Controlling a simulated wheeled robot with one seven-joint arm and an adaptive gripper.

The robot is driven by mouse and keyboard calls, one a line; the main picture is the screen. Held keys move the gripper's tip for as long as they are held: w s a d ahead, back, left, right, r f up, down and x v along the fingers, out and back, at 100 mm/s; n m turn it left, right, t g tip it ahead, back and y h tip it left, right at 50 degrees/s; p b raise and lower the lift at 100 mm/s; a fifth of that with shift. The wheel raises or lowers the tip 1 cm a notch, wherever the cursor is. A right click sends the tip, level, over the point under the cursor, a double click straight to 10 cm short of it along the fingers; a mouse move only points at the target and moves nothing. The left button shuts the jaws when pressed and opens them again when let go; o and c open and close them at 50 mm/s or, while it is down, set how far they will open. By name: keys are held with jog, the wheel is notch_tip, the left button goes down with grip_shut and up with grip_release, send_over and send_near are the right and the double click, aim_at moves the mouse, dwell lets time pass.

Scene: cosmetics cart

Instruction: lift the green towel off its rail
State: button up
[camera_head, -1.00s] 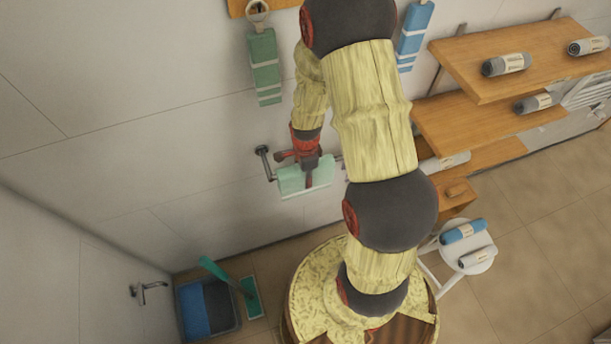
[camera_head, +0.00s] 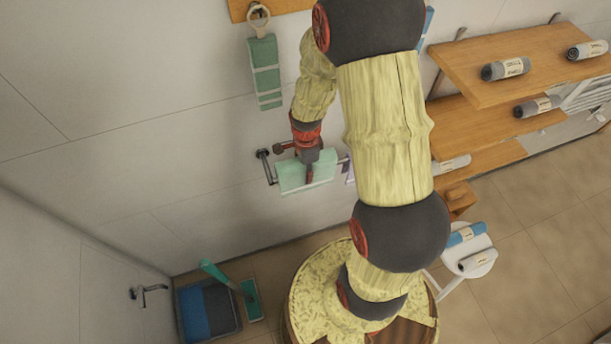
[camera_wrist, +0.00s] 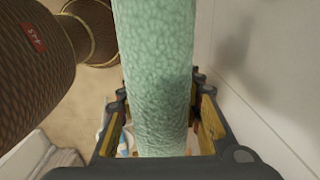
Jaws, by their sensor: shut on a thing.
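The pale green towel (camera_head: 292,180) hangs over a metal rail (camera_head: 266,166) on the wall, left of my arm in the head view. My gripper (camera_head: 309,172) points down at the towel's middle and is shut on it. In the wrist view the towel (camera_wrist: 155,60) runs as a wide band down between the two fingers (camera_wrist: 160,135). The towel still lies along the rail in the head view. My gripper hides part of the towel's middle, and the wrist view does not show the rail clearly.
A darker green towel (camera_head: 266,75) hangs from a ring above left. Wooden shelves (camera_head: 480,60) with rolled towels stand to the right. A white stool (camera_head: 478,268) with rolled towels is below them. A blue and grey bin (camera_head: 207,312) and a wall tap (camera_head: 148,290) are at lower left.

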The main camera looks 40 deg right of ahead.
notch_tip(320, 180, up, 12)
jog(key=shift+r+p, duration=0.25)
jog(key=shift+p, duration=0.1)
dwell(0.5)
jog(key=shift+r+p, duration=0.45)
jog(key=shift+r, duration=0.1)
jog(key=shift+f, duration=0.1)
jog(key=s+a+p, duration=0.1)
jog(key=s+a, duration=0.1)
jog(key=s, duration=0.7)
jog(key=shift+s+a, duration=0.3)
jog(key=shift+a, duration=0.1)
